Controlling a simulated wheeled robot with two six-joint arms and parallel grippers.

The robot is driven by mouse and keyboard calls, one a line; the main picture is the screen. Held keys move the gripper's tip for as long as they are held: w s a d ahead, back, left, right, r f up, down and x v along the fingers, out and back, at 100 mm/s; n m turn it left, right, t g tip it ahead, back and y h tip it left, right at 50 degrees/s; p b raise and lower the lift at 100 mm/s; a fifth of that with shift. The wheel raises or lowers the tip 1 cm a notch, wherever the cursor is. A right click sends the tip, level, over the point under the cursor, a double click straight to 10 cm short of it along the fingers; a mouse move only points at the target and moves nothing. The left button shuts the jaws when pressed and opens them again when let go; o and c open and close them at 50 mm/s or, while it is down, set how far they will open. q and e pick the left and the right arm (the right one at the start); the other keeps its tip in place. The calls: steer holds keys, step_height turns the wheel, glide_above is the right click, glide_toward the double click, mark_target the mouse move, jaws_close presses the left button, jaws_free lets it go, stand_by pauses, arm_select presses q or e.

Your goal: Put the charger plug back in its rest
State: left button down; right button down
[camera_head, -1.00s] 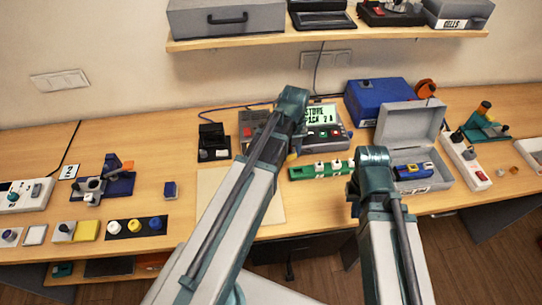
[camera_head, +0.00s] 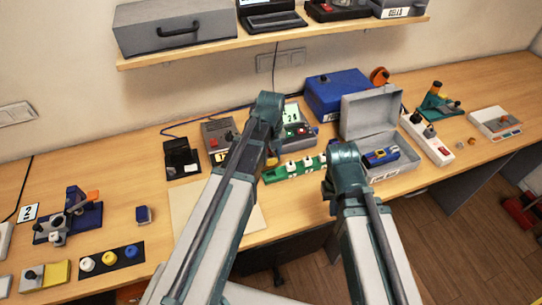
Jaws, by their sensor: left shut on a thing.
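The charger (camera_head: 303,132), a grey unit with a lit green display, stands at the middle back of the bench, partly behind my left arm. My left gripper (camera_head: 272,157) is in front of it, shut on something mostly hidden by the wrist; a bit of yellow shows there. I cannot clearly make out the charger plug. A blue cable (camera_head: 205,123) runs along the bench behind a black stand (camera_head: 182,157), left of the charger; whether this stand is the plug's rest is unclear. My right gripper's wrist (camera_head: 345,160) is before the green strip; its fingers are hidden.
A green strip (camera_head: 283,173) with white sockets lies between my arms. An open grey case (camera_head: 372,117) and a blue box (camera_head: 337,92) stand to the right. A bare pale mat (camera_head: 190,208) lies left of my left arm. A shelf (camera_head: 270,38) hangs above.

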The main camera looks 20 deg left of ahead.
mark_target(271, 156)
arm_select(q)
steer(key=shift+f+b, duration=2)
steer(key=shift+f, duration=0.3)
steer(key=shift+f+b, duration=1.3)
steer(key=shift+b, duration=0.05)
steer(key=shift+c, duration=1.5)
jaws_free()
steer(key=shift+r, duration=0.1)
step_height(271, 156, up, 14)
steer(key=p, duration=1.4)
steer(key=shift+f, duration=0.25)
